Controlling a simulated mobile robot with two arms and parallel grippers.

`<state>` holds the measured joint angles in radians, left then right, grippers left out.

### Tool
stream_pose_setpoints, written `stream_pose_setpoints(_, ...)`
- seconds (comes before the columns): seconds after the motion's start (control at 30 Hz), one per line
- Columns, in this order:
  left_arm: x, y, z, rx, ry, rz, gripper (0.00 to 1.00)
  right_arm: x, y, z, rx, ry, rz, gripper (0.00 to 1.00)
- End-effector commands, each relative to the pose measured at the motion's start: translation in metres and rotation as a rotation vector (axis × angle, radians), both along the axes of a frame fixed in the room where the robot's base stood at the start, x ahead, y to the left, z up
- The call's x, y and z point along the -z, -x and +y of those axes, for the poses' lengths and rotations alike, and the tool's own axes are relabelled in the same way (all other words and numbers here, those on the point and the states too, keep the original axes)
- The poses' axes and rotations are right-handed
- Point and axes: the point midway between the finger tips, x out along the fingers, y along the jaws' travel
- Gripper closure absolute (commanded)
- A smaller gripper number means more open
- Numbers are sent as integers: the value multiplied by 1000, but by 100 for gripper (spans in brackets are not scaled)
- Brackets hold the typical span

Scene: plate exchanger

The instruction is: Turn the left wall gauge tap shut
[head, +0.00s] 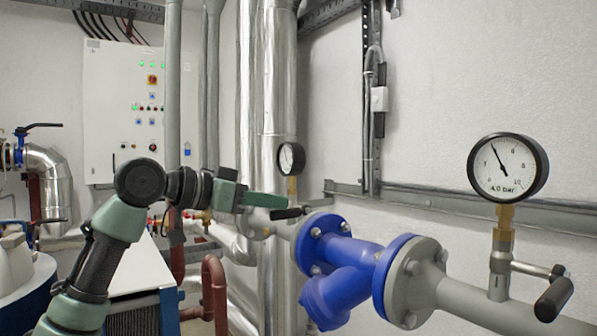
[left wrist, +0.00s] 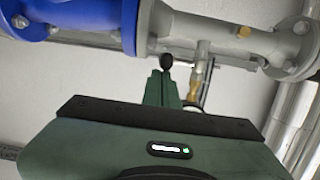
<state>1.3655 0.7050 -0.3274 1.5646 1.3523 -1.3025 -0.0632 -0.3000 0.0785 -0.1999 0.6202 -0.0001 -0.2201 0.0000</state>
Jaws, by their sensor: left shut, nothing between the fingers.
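The left wall gauge (head: 291,158) is a small round dial with a black rim on a brass stem (head: 292,187). Its tap has a black lever handle (head: 289,213) that points left in the head view. The handle's black end also shows in the left wrist view (left wrist: 166,61), just beyond my fingertips. My left gripper (head: 284,202) is shut and empty, with its green fingers close by the handle. I cannot tell whether they touch it. In the left wrist view, the brass stem (left wrist: 196,82) stands right of the fingers (left wrist: 160,75). My right gripper is not in view.
A larger gauge (head: 508,168) with its own black-handled tap (head: 553,298) stands at the right. A blue flanged strainer (head: 345,265) sits in the grey pipe between them. Tall silver pipes rise behind the left gauge. A white control cabinet (head: 125,105) hangs at the back left.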

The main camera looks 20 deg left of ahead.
Motion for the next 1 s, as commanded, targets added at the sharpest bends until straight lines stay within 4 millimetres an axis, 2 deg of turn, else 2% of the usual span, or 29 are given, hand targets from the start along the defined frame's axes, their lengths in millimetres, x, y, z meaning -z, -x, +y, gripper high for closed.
stream_pose_setpoints(0.27,-1,6,5,-1,1,0,100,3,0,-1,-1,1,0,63)
stream_pose_setpoints(0.53,-10,41,33,-3,-1,-2,100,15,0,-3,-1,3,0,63)
stream_pose_setpoints(0.7,-15,56,45,-1,0,0,100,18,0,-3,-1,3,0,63)
stream_pose_setpoints(1.0,-17,61,48,0,0,0,100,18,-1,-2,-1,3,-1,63)
